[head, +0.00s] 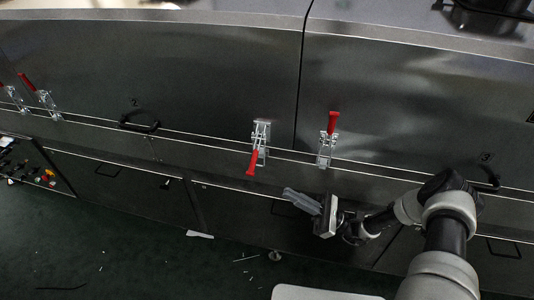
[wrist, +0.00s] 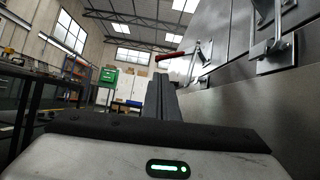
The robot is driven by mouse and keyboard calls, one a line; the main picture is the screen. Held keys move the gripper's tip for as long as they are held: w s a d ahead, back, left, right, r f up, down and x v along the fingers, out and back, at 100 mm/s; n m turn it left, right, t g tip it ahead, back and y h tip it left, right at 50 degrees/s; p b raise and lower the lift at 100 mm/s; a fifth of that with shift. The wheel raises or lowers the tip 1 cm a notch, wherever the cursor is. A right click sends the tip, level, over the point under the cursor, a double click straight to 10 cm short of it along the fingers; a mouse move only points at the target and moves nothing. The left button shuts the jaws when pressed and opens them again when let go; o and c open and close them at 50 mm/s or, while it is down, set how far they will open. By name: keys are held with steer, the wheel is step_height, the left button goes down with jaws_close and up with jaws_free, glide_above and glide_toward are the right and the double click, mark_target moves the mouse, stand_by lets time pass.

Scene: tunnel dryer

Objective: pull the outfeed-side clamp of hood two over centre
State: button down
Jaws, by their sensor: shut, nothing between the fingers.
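Hood two (head: 180,70), marked "2", has a clamp (head: 261,135) near its right edge, its red handle (head: 252,162) hanging downward. Another clamp (head: 48,102) on the left has its red handle up. The pictures do not mark which side is outfeed. My gripper (head: 290,193) is shut and empty, below and right of the handle-down clamp and apart from it. In the wrist view my closed fingers (wrist: 162,85) point forward, and a red handle (wrist: 170,56) shows just beyond their tips, with a gap that is hard to judge.
Hood three's clamp (head: 326,145), its red handle up, stands close right of the seam. A black handle (head: 139,126) sits low on hood two. Another clamp mount (wrist: 275,50) is near at the wrist view's upper right. The green floor (head: 130,250) has small scattered scraps.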

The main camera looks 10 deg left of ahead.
mark_target(255, 154)
steer(key=d+r+x, duration=0.1)
steer(key=r+x, duration=0.1)
steer(key=x, duration=1)
steer(key=shift+w+r+m, duration=0.3)
steer(key=shift+w+r, duration=0.05)
steer(key=shift+w, duration=0.05)
steer(key=shift+p, duration=0.3)
